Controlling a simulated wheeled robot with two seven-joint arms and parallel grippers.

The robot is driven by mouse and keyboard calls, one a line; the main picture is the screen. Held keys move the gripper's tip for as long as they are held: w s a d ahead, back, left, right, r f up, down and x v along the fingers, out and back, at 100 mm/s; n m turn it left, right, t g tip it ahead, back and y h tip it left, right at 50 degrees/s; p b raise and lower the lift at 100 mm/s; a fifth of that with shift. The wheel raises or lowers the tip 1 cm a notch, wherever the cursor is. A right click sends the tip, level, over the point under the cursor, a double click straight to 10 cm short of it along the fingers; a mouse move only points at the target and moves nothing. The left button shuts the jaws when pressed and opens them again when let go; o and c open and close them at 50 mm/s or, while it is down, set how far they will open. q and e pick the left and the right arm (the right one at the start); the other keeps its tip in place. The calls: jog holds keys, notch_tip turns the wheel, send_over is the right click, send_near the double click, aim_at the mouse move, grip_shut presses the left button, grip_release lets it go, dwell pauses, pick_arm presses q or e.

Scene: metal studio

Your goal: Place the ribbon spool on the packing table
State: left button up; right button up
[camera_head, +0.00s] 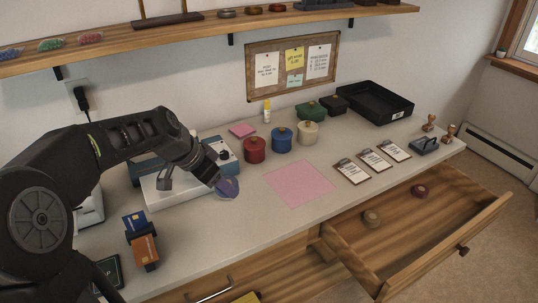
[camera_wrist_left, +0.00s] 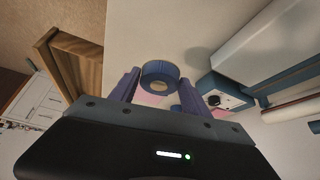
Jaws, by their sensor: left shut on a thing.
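My left gripper (camera_head: 217,179) is shut on a blue ribbon spool (camera_head: 229,188) and holds it over the packing table (camera_head: 235,222), left of the pink mat (camera_head: 299,184). In the left wrist view the spool (camera_wrist_left: 160,68) shows as a ring with an open centre, between the two fingers of my left gripper (camera_wrist_left: 157,88). Whether the spool touches the tabletop is hard to tell. My right gripper is not in view.
An open drawer (camera_head: 410,232) at the right front holds two spools. A white-and-blue device (camera_head: 180,190) stands behind my gripper.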

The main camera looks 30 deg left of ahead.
pick_arm(q)
jog(key=shift+s+d+r, duration=0.1)
jog(key=shift+s, duration=0.05)
jog(key=shift+f, duration=3.2)
jog(key=shift+f, duration=1.95)
jog(key=o, duration=1.3)
jog(key=shift+o, duration=0.2)
jog(key=v, duration=1.2)
